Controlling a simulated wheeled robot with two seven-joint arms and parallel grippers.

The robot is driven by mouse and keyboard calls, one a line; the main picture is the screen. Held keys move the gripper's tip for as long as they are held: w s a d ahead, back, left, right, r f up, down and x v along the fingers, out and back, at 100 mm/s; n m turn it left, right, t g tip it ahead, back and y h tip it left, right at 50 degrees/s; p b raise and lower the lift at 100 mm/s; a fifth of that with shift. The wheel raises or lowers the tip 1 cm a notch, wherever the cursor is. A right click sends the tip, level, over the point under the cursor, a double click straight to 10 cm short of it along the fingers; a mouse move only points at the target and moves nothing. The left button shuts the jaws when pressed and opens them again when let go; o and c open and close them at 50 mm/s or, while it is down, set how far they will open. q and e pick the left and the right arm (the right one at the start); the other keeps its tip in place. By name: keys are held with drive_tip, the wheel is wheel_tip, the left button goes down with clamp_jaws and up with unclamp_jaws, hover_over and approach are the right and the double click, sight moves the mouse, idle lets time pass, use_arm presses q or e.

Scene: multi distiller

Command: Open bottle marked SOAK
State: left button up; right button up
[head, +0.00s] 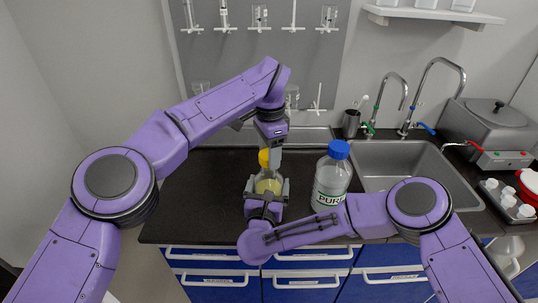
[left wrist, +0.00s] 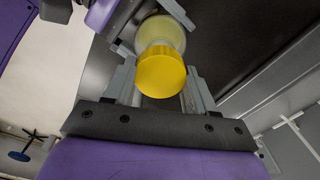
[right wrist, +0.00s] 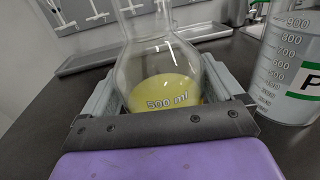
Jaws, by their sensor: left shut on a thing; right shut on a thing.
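A clear glass flask (head: 268,184) with yellow liquid stands on the dark counter. In the right wrist view the flask (right wrist: 160,80) reads "500 ml"; no SOAK label shows. My right gripper (head: 266,190) is shut around its body, one finger on each side. My left gripper (head: 271,158) points down above the flask and is shut on a yellow cap (head: 263,158). In the left wrist view the yellow cap (left wrist: 162,72) sits between the fingers, with the flask (left wrist: 160,32) beyond it. Whether the cap is still on the neck cannot be told.
A clear bottle (head: 332,177) with a blue cap (head: 339,149) and a label starting "PUR" stands right of the flask. Behind it are a sink (head: 400,165) with taps and a dark cup (head: 351,123). The counter's left part is clear.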

use_arm(q)
drive_tip(key=shift+r, duration=2)
use_arm(e)
drive_tip(key=o, duration=1.7)
drive_tip(key=shift+s, duration=0.1)
